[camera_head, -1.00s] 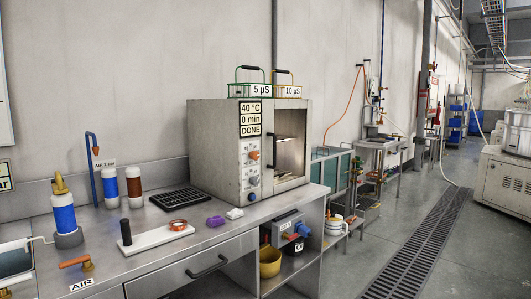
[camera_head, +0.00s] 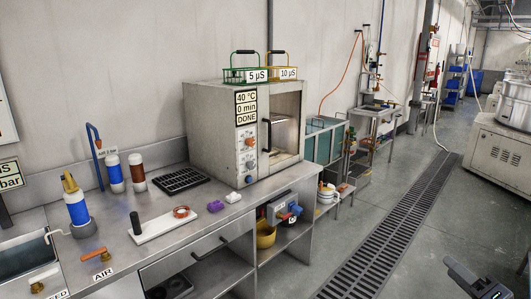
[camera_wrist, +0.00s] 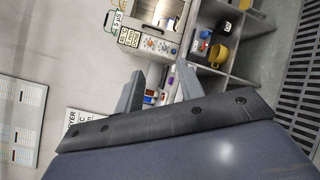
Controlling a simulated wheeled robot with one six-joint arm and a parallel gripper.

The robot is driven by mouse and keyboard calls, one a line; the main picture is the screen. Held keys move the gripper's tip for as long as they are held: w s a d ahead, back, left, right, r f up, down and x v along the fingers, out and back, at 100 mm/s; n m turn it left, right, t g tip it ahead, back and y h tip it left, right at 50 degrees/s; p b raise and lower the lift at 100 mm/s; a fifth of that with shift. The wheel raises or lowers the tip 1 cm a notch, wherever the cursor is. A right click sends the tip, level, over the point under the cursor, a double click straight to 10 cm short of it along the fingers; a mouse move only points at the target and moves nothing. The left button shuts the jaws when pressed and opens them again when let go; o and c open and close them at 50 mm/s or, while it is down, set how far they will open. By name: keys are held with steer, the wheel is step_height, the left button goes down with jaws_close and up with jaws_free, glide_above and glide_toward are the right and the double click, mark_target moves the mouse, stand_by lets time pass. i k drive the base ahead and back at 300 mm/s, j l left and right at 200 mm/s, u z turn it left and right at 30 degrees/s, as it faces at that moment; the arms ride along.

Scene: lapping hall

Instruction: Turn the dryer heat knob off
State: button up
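The dryer (camera_head: 213,125) is a grey box on the steel bench, with a labelled panel reading 40 °C, 0 min, DONE (camera_head: 246,106). Below the label are an orange knob (camera_head: 250,142), a grey-blue knob (camera_head: 249,163) and a lower blue knob (camera_head: 249,180). I cannot read which one is heat. The panel also shows, rotated, in the wrist view (camera_wrist: 158,44). My gripper (camera_wrist: 158,82) has its two fingers apart with nothing between them, away from the dryer. Part of it shows at the lower right of the head view.
Green and yellow wire baskets (camera_head: 262,74) stand on the dryer. A black rack (camera_head: 181,181), a white tray (camera_head: 165,225), a purple item (camera_head: 215,206) and bottles (camera_head: 78,210) are on the bench (camera_head: 115,212). A yellow pot (camera_head: 265,234) is on the shelf below. The floor with a drain grate (camera_head: 385,240) is clear.

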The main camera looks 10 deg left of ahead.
mark_target(250, 142)
steer(key=i+j+u, duration=0.1)
steer(key=i+u, duration=0.85)
steer(key=i+l, duration=0.15)
steer(key=i, duration=0.3)
steer(key=i+l, duration=0.2)
steer(key=i, duration=0.2)
steer(key=i+l+u, duration=0.1)
steer(key=i, duration=0.35)
